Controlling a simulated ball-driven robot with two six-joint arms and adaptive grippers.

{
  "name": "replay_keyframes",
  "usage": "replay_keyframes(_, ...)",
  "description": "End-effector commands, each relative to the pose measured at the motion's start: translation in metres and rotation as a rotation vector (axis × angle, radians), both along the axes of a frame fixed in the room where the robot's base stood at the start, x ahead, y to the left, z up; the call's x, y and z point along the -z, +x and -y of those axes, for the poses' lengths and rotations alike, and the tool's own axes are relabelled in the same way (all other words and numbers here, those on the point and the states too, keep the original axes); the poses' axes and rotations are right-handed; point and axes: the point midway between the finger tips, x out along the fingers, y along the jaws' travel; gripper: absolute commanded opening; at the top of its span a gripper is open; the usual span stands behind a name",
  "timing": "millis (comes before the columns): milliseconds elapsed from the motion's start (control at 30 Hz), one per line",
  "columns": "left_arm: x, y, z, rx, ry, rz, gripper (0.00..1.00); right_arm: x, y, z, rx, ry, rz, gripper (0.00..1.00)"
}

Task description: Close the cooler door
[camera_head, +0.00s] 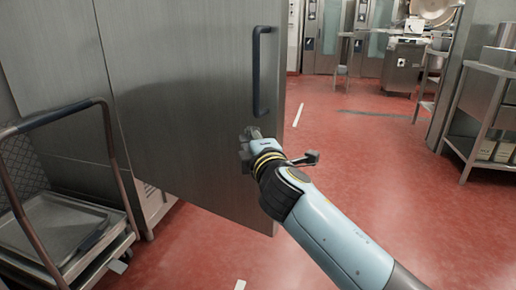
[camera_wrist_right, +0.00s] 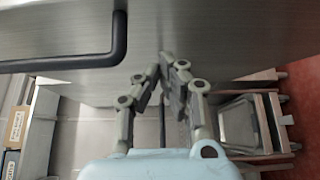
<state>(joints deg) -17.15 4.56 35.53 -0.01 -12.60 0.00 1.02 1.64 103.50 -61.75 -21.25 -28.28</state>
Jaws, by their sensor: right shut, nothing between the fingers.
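The cooler door (camera_head: 185,110) is a large grey steel panel standing open in the head view. Its dark vertical handle (camera_head: 262,72) is near the door's right edge. My right gripper (camera_head: 247,137) is at the door's face, below the handle, with its fingers shut and empty. The right wrist view shows the fingertips (camera_wrist_right: 167,62) close to the door surface (camera_wrist_right: 210,35), beside the dark handle (camera_wrist_right: 75,62). I cannot tell whether they touch the door. My left gripper is not in view.
A metal cart (camera_head: 100,245) with a push bar stands at the lower left, near the door. Steel shelving (camera_head: 478,115) stands at the right, with boxes (camera_head: 492,150) on its lower shelf. The red floor (camera_head: 370,175) between is largely clear.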

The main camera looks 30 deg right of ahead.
Motion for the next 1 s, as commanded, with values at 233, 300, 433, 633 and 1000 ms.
replay_keyframes(233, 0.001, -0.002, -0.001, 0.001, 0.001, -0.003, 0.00, 0.001, 0.014, 0.030, 0.000, -0.003, -0.001, 0.00)
replay_keyframes(300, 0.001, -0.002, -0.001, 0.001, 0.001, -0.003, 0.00, 0.000, 0.016, 0.033, -0.001, -0.001, 0.000, 0.00)
replay_keyframes(433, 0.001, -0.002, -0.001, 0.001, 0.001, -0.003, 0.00, 0.000, 0.017, 0.036, -0.001, 0.001, 0.000, 0.00)
replay_keyframes(633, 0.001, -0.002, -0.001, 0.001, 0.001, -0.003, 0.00, 0.000, 0.017, 0.035, -0.001, 0.001, 0.000, 0.00)
replay_keyframes(1000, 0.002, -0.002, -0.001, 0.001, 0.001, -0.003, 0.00, 0.004, 0.032, 0.061, -0.055, -0.010, -0.001, 0.00)
